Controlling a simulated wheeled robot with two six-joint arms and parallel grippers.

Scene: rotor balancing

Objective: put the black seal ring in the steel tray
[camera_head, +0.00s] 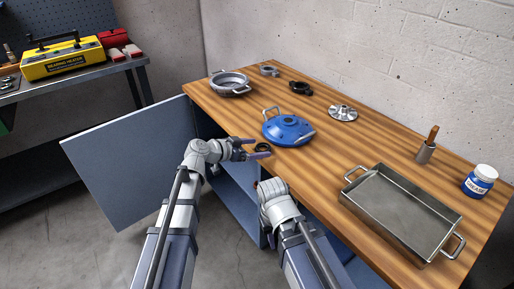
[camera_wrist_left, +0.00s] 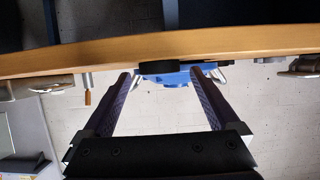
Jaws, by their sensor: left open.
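The black seal ring (camera_head: 263,147) lies flat near the table's front edge, by the blue housing. In the left wrist view the ring (camera_wrist_left: 158,67) shows edge-on as a dark strip ahead of the fingers. My left gripper (camera_head: 256,148) is open, its fingertips close to the ring. In the left wrist view the fingers (camera_wrist_left: 160,77) stand apart with the ring beyond the gap; contact is unclear. The steel tray (camera_head: 400,207), with two end handles, stands empty at the right of the table. My right gripper (camera_head: 270,187) is near the front edge, its fingers mostly hidden.
The blue housing (camera_head: 287,131) with a handle sits just behind the ring. A grey ring-shaped part (camera_head: 230,83), a black part (camera_head: 300,88) and a silver flange (camera_head: 343,113) lie farther back.

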